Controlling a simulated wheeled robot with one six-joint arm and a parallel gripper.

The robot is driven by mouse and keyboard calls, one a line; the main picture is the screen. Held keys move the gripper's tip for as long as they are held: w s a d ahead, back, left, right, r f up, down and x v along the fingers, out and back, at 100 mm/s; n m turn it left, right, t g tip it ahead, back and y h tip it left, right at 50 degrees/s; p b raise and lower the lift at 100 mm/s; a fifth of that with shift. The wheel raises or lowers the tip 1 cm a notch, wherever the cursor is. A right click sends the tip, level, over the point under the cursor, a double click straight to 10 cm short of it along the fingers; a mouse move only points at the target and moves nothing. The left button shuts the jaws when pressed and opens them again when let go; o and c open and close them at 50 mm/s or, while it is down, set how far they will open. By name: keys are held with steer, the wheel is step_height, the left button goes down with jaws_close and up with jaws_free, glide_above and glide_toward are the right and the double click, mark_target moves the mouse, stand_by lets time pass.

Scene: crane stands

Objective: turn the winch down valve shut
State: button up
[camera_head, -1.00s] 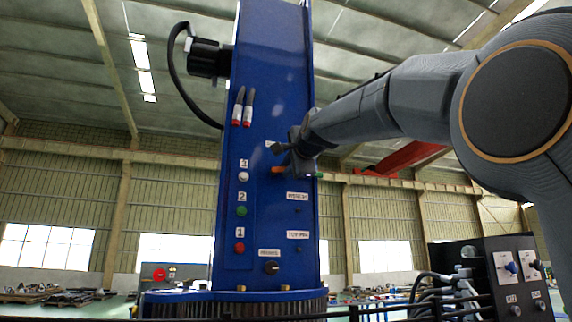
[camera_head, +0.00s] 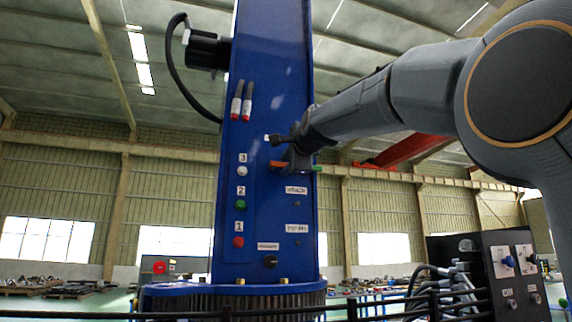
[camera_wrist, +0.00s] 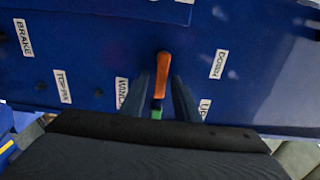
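The winch down valve has an orange lever handle (camera_wrist: 162,70) on the blue column face, beside the DOWN label (camera_wrist: 218,64) in the wrist view. The orange handle (camera_head: 279,164) also shows in the head view, partly covered by my gripper. My gripper (camera_wrist: 160,82) is open, with one finger on each side of the orange handle. A gap shows on both sides, so it does not look clamped. A green handle (camera_wrist: 156,113), near the UP label (camera_wrist: 204,108), is mostly hidden by my gripper; its tip (camera_head: 317,169) shows in the head view.
The blue column (camera_head: 270,60) carries numbered buttons, a black knob (camera_head: 270,262) and two red-tipped markers (camera_head: 247,102). A black control box (camera_head: 490,270) with hoses stands at lower right. A dark railing crosses the bottom of the head view.

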stand_by(0.3)
steer(key=b+v, duration=0.3)
steer(key=v, duration=0.4)
steer(key=shift+s+d, duration=0.1)
steer(key=shift+s, duration=0.3)
